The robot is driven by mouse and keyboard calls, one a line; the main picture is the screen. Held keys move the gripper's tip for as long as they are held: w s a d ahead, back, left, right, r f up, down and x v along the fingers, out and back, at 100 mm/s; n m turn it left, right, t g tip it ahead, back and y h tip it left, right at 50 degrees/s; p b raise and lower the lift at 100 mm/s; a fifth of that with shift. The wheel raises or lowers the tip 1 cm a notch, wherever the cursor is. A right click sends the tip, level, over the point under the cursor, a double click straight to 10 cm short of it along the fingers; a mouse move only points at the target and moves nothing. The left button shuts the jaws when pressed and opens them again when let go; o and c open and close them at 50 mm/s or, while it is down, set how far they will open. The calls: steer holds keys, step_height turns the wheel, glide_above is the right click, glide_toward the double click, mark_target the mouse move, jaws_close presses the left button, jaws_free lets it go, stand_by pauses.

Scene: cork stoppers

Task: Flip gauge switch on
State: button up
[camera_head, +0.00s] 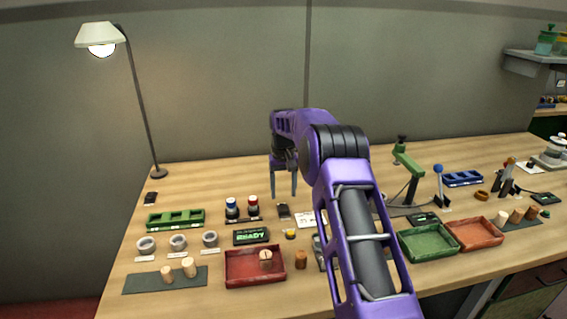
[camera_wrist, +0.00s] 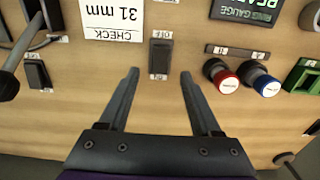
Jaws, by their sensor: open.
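A dark rocker switch (camera_wrist: 160,56), likely the gauge switch, sits on the wooden table with a small label at each end. In the head view the switch (camera_head: 284,211) lies between the coloured buttons and a white card. Which way its rocker is tipped is not clear. My gripper (camera_wrist: 159,74) is open and empty, pointing down, with the switch centred just beyond its fingertips in the wrist view. In the head view my gripper (camera_head: 283,191) hangs above the table near the switch, with no contact visible. The ring gauge display (camera_head: 251,236) reads READY; it also shows in the wrist view (camera_wrist: 247,10).
Red (camera_wrist: 226,82) and blue (camera_wrist: 266,84) buttons stand beside the switch. A "CHECK 31 mm" card (camera_wrist: 113,20) lies on its other side, and a second dark switch (camera_wrist: 37,72) lies beyond. A red tray (camera_head: 254,279) is in front. My arm hides part of the table.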

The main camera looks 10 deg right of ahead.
mark_target(283, 207)
step_height(283, 207, up, 13)
steer(key=shift+f, duration=0.15)
